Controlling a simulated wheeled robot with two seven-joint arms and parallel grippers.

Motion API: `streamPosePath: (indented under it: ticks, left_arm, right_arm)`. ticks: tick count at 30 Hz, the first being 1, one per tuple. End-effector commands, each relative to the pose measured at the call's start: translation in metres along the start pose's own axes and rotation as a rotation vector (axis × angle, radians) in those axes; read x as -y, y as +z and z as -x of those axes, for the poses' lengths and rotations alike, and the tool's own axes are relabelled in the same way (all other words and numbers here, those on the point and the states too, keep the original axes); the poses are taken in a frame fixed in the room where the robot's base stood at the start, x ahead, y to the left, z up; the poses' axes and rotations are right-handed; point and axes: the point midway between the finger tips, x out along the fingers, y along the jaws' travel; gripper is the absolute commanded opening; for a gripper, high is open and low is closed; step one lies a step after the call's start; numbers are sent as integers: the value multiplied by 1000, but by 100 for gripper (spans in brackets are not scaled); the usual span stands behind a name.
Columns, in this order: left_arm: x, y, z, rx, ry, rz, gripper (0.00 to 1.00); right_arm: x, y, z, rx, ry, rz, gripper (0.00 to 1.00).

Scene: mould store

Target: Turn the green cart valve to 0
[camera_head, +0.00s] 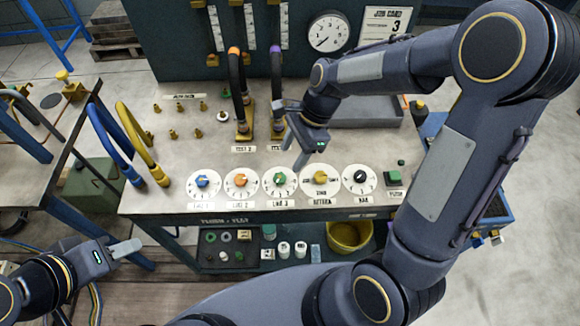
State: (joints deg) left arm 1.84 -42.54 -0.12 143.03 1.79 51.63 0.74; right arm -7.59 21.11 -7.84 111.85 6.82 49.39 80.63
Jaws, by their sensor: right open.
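The green valve (279,181) is a small knob on a white round dial, the middle one in a row along the front of the cart top. Its dial figures and exact pointer setting are too small to read. My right gripper (294,148) is open above the cart, a little behind and to the right of the green valve in the picture, and apart from it. No thing shows between its fingers. My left gripper (126,249) is low at the left, away from the cart top; whether its fingers are apart cannot be made out.
Blue (202,182), orange (240,180), yellow (321,179) and black (360,177) knobs flank the green one. Black hoses (237,80) stand behind the row. Blue and yellow hoses (137,140) arch at the cart's left. A green button box (391,178) is at right.

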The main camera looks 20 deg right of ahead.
Motion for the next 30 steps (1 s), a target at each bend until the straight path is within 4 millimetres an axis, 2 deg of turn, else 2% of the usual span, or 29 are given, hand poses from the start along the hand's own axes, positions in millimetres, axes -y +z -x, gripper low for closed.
streamPosePath:
  ticks: [9, 15, 26, 30]
  left_arm:
    - [0, 0, 0, 0, 0, 0, 36]
    - [0, 0, 0, 0, 0, 0, 36]
    - [0, 0, 0, 0, 0, 0, 36]
    - [0, 0, 0, 0, 0, 0, 36]
  right_arm:
    - [-2, 0, -47, 1, 7, -4, 51]
    - [-1, 0, -70, 0, 4, -3, 51]
    - [-1, 0, -76, 0, 0, -2, 51]
    - [-1, 0, -76, 0, 1, -1, 33]
